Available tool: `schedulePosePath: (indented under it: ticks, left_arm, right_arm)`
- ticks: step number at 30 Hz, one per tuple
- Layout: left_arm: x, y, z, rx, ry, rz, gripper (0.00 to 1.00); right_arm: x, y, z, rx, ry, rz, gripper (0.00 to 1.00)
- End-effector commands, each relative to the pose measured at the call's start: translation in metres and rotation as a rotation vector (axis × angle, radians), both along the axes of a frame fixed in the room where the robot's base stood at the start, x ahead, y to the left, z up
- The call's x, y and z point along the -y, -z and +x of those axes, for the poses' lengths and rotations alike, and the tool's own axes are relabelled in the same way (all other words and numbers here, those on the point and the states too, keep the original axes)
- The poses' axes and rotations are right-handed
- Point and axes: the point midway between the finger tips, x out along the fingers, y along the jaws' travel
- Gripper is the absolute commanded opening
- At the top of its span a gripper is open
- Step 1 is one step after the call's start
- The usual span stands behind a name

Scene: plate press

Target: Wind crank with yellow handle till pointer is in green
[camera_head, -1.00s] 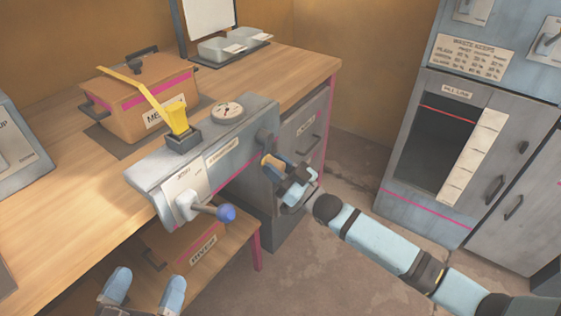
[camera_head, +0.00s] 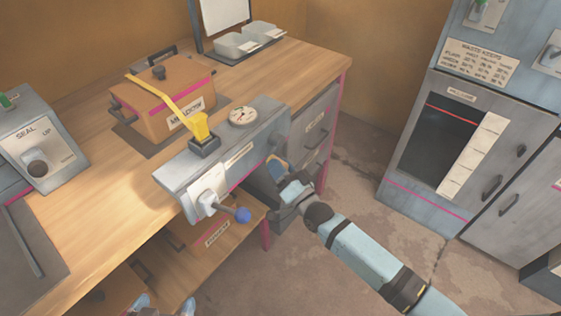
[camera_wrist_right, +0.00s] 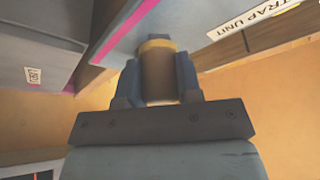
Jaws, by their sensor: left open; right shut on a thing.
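The grey press unit (camera_head: 225,158) sits at the bench's front edge. Its round gauge (camera_head: 243,116) is on top; the pointer is too small to tell whether it is in green. The crank's handle (camera_wrist_right: 158,76), a tan-brown cylinder with a yellow band, is between the fingers of my right gripper (camera_wrist_right: 160,82) in the wrist view. In the head view my right gripper (camera_head: 283,177) is at the unit's right end, shut on the handle, which it mostly hides. My left gripper (camera_head: 164,304) is open and empty at the bottom edge, only its fingertips showing.
A blue-knobbed lever (camera_head: 242,215) sticks out from the unit's front left. A yellow strap piece (camera_head: 198,128) runs from the unit to a brown lidded box (camera_head: 165,105). A seal box (camera_head: 40,150) stands at left. Floor (camera_head: 350,215) is clear towards the grey cabinet (camera_head: 440,160).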

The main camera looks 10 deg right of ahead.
Motion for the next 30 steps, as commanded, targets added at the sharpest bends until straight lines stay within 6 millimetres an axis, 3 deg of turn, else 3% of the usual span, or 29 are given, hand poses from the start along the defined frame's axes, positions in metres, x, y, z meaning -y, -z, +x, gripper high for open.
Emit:
schedulePosePath:
  ticks: [15, 16, 18, 30]
  left_arm:
    - [-0.0008, 0.001, -0.0002, -0.004, -0.001, 0.005, 1.0]
    - [-0.0007, 0.0009, -0.0002, -0.004, -0.001, 0.005, 1.0]
    - [-0.0006, 0.0005, -0.0001, -0.003, -0.002, 0.003, 1.0]
    - [-0.0002, -0.0014, 0.0, -0.001, -0.001, 0.002, 1.0]
  right_arm:
    - [-0.0013, -0.0007, -0.0004, -0.012, -0.001, 0.014, 0.0]
    - [-0.0013, -0.0007, -0.0004, -0.013, -0.001, 0.014, 0.39]
    - [-0.0012, -0.0007, -0.0003, -0.012, -0.001, 0.014, 0.55]
    - [0.0026, 0.0016, -0.0069, -0.012, 0.0, 0.013, 0.58]
